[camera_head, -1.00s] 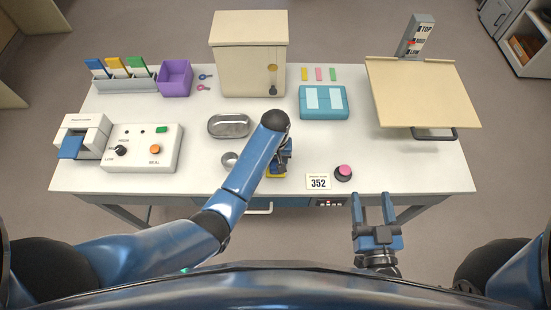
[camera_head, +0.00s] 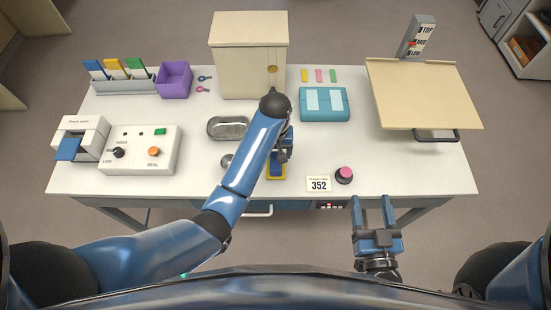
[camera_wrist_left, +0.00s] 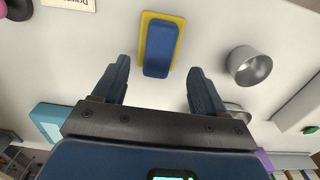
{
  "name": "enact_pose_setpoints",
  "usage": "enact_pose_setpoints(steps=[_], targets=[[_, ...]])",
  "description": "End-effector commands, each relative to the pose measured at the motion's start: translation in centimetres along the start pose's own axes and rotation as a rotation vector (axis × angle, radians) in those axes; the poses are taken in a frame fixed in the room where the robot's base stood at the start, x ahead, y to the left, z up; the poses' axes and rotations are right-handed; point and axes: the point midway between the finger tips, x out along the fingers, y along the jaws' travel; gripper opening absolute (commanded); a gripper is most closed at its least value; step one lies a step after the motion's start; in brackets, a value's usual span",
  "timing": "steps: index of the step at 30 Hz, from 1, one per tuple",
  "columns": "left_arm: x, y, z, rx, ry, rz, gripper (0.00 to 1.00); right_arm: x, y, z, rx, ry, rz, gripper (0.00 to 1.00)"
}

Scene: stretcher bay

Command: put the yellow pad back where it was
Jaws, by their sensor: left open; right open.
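A yellow pad (camera_head: 277,178) lies flat near the table's front edge, partly hidden by my left arm in the head view. In the left wrist view the yellow pad (camera_wrist_left: 147,22) shows as a rim around a blue block (camera_wrist_left: 164,50) resting on it. My left gripper (camera_head: 283,151) is open and empty, behind the pad in the head view. In the left wrist view its two fingers (camera_wrist_left: 160,82) stand apart, with the pad beyond their tips and not touched. My right gripper (camera_head: 374,203) is open and empty, in front of the table.
A round metal cup (camera_wrist_left: 249,66) stands beside the pad. A metal tray (camera_head: 228,128), a beige cabinet (camera_head: 249,60) and a teal case (camera_head: 324,103) are behind. A 352 card (camera_head: 318,184) and a pink-topped knob (camera_head: 344,175) are at right. Yellow (camera_head: 304,75), pink and green strips lie behind.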

Motion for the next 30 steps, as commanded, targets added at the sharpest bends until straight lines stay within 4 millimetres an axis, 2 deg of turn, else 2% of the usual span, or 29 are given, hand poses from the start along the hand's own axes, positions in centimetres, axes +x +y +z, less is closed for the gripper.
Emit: enact_pose_setpoints(steps=[1,5,9,15,30], targets=[[-0.9,0.1,-0.1,0.000,0.005,0.002,0.72,0.0,0.0,0.5,0.000,0.000,0.000,0.64],[-3.5,0.1,-0.1,0.000,0.004,0.002,0.72,0.0,0.0,0.4,0.000,0.000,0.000,0.64],[-5.2,0.0,0.0,0.000,-0.001,0.000,0.72,0.0,0.0,-1.4,0.000,0.001,0.000,0.64],[-5.9,0.0,0.0,0.000,0.000,0.000,0.72,-0.1,0.0,-2.0,0.000,0.000,0.000,0.64],[-5.8,0.0,0.0,0.000,0.000,0.000,0.72,-0.1,0.0,-2.0,0.000,0.000,0.000,0.64]])
